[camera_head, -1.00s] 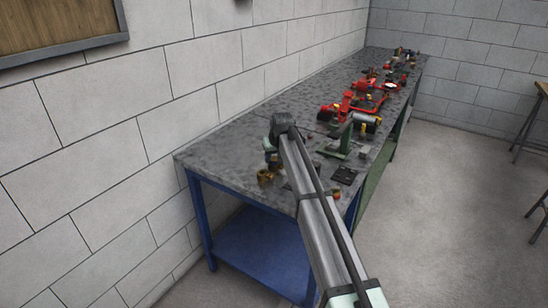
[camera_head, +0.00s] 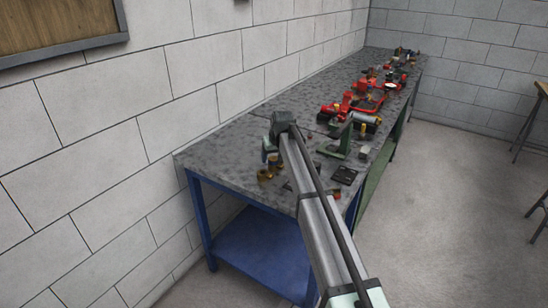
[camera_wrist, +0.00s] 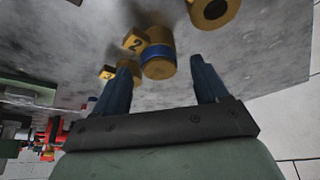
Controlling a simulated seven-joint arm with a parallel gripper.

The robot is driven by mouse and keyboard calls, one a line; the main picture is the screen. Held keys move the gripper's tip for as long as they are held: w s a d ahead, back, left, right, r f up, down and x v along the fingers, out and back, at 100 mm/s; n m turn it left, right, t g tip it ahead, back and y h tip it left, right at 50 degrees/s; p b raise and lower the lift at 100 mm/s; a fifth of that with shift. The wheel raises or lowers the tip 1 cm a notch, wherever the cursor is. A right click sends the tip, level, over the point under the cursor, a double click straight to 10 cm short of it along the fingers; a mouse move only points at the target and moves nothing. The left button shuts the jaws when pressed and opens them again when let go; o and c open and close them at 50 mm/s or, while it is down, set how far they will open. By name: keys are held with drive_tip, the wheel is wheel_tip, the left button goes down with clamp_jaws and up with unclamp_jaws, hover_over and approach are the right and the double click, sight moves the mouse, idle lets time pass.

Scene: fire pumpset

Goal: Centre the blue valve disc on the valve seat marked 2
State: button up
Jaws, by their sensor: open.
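The blue valve disc (camera_wrist: 157,52) shows in the wrist view as a blue band around a brass cylinder, with a round brass face towards the camera. A yellow tag reading 2 (camera_wrist: 134,42) is beside it; the disc appears to sit on the brass seat there, but its exact centring cannot be told. My gripper (camera_wrist: 161,66) is open, one dark blue finger on each side of the cylinder with gaps. In the head view my gripper (camera_head: 270,152) is small, close to brass pieces (camera_head: 264,176) near the bench's front end.
Another brass ring with a dark hole (camera_wrist: 213,10) stands at the upper right of the wrist view. A second yellow tag (camera_wrist: 107,73) is left of my left finger. The grey bench (camera_head: 222,156) carries red pump parts (camera_head: 370,102) further back and a green stand (camera_head: 343,143).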

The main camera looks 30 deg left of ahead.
drive_tip(key=v, duration=1.3)
drive_tip(key=shift+s+r, duration=0.1)
